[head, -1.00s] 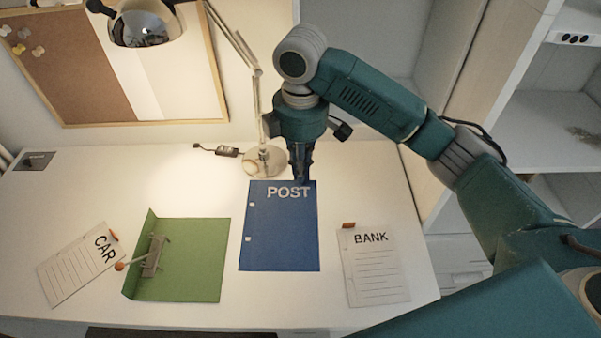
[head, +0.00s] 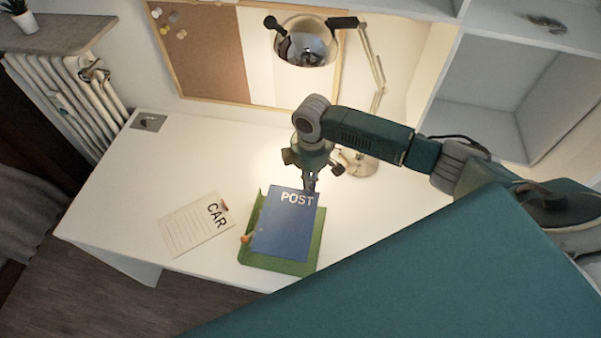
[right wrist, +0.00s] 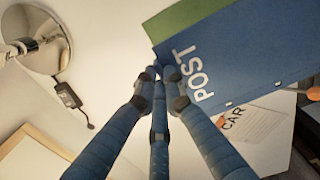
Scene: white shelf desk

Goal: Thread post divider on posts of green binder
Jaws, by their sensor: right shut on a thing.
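The blue POST divider (head: 284,230) lies over the green binder (head: 272,264), covering most of it. The binder's green shows along the near and right sides and as a strip at the left. My right gripper (head: 310,185) is shut on the divider's top edge by the POST lettering. The right wrist view shows the fingers (right wrist: 164,76) at the divider's (right wrist: 245,60) edge, with binder green (right wrist: 188,22) beyond. The binder's posts are hidden; an orange knob (head: 246,239) shows at the divider's left edge. I cannot tell whether the holes line up with the posts. My left gripper is out of view.
The CAR divider (head: 197,226) lies flat left of the binder. A desk lamp (head: 306,42) stands behind my right arm, its base on the desk. The desk's left part (head: 150,180) is clear. My teal arm hides the front right.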

